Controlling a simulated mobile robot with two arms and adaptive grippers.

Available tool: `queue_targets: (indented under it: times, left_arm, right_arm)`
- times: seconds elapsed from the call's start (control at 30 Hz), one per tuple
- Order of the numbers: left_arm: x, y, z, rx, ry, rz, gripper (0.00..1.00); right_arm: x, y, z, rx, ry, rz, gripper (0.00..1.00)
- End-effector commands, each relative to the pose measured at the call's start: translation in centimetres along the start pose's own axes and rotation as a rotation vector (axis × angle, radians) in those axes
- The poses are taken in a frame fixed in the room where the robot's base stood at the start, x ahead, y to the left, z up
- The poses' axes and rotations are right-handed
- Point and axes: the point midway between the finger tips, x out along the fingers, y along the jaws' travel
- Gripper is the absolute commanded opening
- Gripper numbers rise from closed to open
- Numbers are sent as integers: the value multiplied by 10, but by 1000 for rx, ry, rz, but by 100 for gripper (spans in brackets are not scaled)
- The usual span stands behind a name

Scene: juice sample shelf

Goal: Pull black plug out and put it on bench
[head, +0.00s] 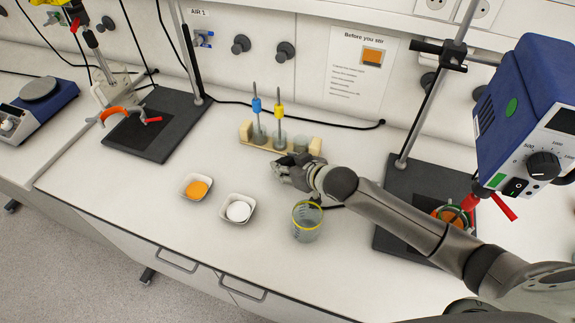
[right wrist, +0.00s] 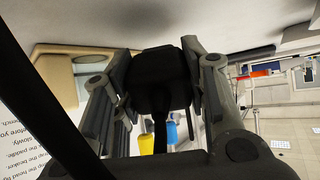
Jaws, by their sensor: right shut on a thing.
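My right gripper (head: 283,173) is low over the bench (head: 130,198), in front of the wooden rack and behind the glass beaker. In the right wrist view its fingers (right wrist: 160,82) are shut on the black plug (right wrist: 160,70), with a dark cord running from it. In the head view the plug is mostly hidden by the gripper. A short dark cord shows near the beaker's right side. I cannot tell whether the plug touches the bench. White wall sockets (head: 437,5) show at the top right. My left gripper is not in view.
The wooden rack (head: 245,133) holds rods with blue and yellow collars. The beaker (head: 306,222) and dishes of orange (head: 197,188) and white (head: 238,209) material stand in front. The blue stirrer (head: 530,110) is at right. Bench is clear left of the dishes.

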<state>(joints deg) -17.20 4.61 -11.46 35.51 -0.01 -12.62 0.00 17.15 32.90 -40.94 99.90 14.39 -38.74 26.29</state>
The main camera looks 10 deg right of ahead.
Motion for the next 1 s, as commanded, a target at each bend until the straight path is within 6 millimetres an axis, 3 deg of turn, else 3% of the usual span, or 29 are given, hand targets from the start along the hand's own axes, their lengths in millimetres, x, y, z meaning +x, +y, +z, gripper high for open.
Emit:
queue_targets:
  times: [0.17,0.2,0.37,0.73,1.0]
  left_arm:
    - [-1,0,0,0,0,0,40]
    - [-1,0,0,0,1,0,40]
    - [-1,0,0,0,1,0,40]
    - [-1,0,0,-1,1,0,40]
    - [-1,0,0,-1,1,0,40]
  right_arm:
    - [0,0,-1,0,1,0,8]
    - [0,0,-1,0,1,0,46]
    - [0,0,-1,0,1,0,66]
    - [-2,0,-4,0,1,0,66]
    - [-28,1,-42,-1,4,1,66]
